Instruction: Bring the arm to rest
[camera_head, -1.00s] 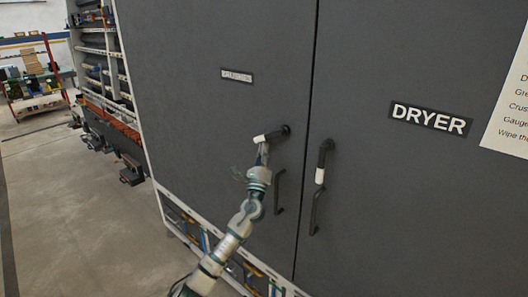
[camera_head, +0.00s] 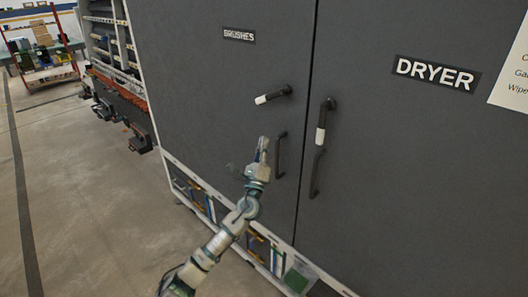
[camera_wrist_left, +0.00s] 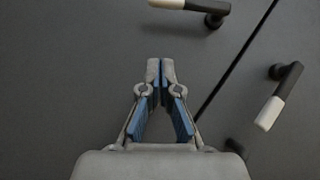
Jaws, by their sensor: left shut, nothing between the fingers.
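My left gripper (camera_head: 263,144) is in front of the left dark grey cabinet door (camera_head: 215,80), below its black handle with a white tip (camera_head: 273,95). The gripper is apart from that handle. In the left wrist view my left gripper (camera_wrist_left: 161,66) is shut with its fingertips together and nothing between them. The left door's handle (camera_wrist_left: 190,5) shows at the top of that view, beyond the fingertips. My right gripper is not in view.
The right door, labelled DRYER (camera_head: 437,73), has its own black and white handle (camera_head: 325,120). Fixed black pull bars (camera_head: 280,155) sit below the handles. Open shelving (camera_head: 110,50) and a red rack (camera_head: 40,50) stand at left. The floor (camera_head: 75,200) at left is clear.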

